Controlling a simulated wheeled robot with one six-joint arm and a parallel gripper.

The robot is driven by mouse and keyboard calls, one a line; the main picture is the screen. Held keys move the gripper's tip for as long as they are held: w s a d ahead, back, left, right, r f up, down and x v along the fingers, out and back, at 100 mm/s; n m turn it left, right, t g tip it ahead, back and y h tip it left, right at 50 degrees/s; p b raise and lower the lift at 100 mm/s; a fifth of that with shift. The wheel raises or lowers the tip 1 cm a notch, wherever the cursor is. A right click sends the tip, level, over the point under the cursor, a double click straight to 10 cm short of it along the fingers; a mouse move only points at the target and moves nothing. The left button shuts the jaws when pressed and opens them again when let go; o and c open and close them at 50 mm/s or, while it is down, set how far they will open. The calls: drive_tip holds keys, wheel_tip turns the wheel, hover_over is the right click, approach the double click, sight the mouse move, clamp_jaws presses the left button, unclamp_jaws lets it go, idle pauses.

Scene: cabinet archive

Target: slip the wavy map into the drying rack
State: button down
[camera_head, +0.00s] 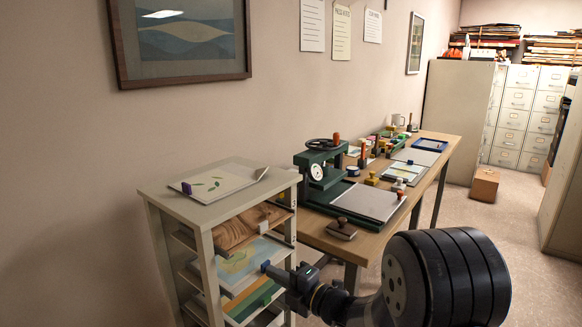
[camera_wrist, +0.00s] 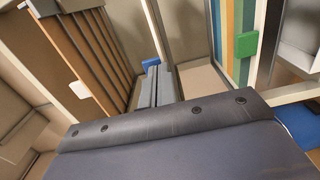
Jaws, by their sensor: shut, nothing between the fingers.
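The drying rack (camera_head: 204,245) is the pale open shelf unit at the lower left. A pale blue sheet with a yellow-green patch (camera_head: 240,261), possibly the wavy map, lies on one of its shelves. My gripper (camera_head: 267,267) is shut and empty at the rack's open front, beside that sheet's near edge; I cannot tell whether they touch. In the wrist view its narrow grey fingers (camera_wrist: 156,82) are close together, with rack posts and shelves around them. A striped sheet (camera_wrist: 236,24) with a green block on it shows to their right. My arm hides part of the lower shelves.
A leaf-print sheet (camera_head: 219,183) lies on the rack's top. A brown rumpled item (camera_head: 235,229) is on the shelf below. The wooden bench (camera_head: 361,242) with a green press (camera_head: 322,172) stands close behind my gripper. Floor is clear at right, apart from a cardboard box (camera_head: 485,185).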

drive_tip(key=p+v, duration=0.1)
drive_tip(key=v, duration=0.5)
idle(0.3)
drive_tip(key=shift+s+d, duration=0.1)
drive_tip(key=shift+d, duration=0.05)
drive_tip(key=v, duration=1)
drive_tip(key=shift+s+d, duration=0.2)
drive_tip(key=x, duration=1.2)
drive_tip(key=shift+w, duration=0.15)
idle(0.3)
